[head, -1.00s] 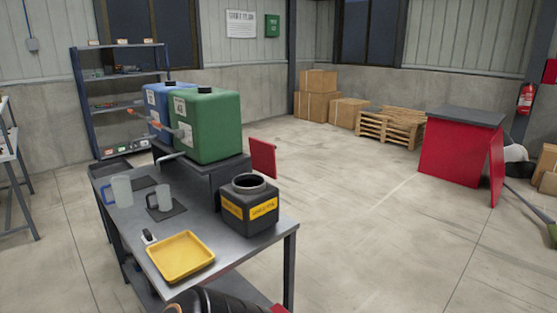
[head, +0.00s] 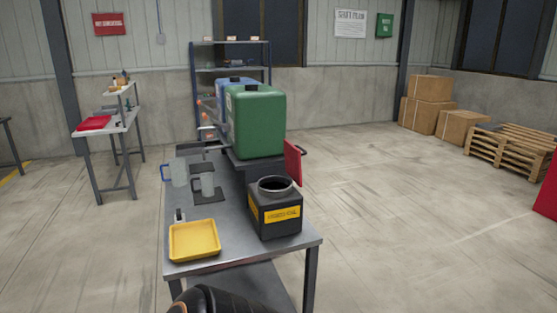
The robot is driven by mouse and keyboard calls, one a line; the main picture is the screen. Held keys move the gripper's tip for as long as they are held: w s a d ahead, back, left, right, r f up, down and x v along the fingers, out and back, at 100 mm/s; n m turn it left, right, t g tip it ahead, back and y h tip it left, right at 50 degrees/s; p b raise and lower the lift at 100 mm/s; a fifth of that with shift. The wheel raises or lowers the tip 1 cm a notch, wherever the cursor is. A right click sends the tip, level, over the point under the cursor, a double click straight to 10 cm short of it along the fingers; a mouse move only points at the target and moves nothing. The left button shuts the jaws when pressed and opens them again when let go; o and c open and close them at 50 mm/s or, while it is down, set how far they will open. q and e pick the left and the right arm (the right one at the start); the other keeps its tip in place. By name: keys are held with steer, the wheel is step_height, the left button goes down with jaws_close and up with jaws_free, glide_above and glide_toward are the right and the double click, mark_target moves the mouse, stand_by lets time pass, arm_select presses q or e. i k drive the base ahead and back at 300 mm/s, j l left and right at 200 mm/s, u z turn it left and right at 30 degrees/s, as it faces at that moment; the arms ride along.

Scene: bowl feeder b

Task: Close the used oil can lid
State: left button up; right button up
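The used oil can (head: 276,213) is a black box with a yellow label and a round, grey-rimmed opening on top. It stands at the right side of the metal table, and its opening is uncovered. A red panel (head: 293,163) with a dark handle stands upright just behind the can. It looks like the raised lid, but I cannot see how it joins the can. A dark rounded part, probably of my arm, shows at the bottom edge. Neither gripper's fingers are in view.
The metal table (head: 236,250) also holds a yellow tray (head: 194,240), two clear jugs (head: 207,184) (head: 179,173), and a green canister (head: 258,122) and blue canister (head: 222,90) on a raised stand. Floor to the right of the table is clear.

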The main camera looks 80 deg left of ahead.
mark_target(292, 155)
steer(key=i+u, duration=0.6)
steer(key=u, duration=0.15)
steer(key=i+l+u, duration=0.2)
steer(key=u, duration=0.15)
steer(key=i+l+u, duration=0.1)
steer(key=i+u, duration=0.15)
steer(key=u, duration=0.15)
steer(key=i+l+u, duration=0.1)
steer(key=u, duration=0.35)
steer(key=i+l+u, duration=0.25)
steer(key=u, duration=0.15)
steer(key=i+l+u, duration=0.15)
steer(key=u, duration=0.2)
steer(key=i+l+u, duration=0.15)
steer(key=u, duration=0.15)
steer(key=i+l+u, duration=0.1)
steer(key=l+u, duration=0.25)
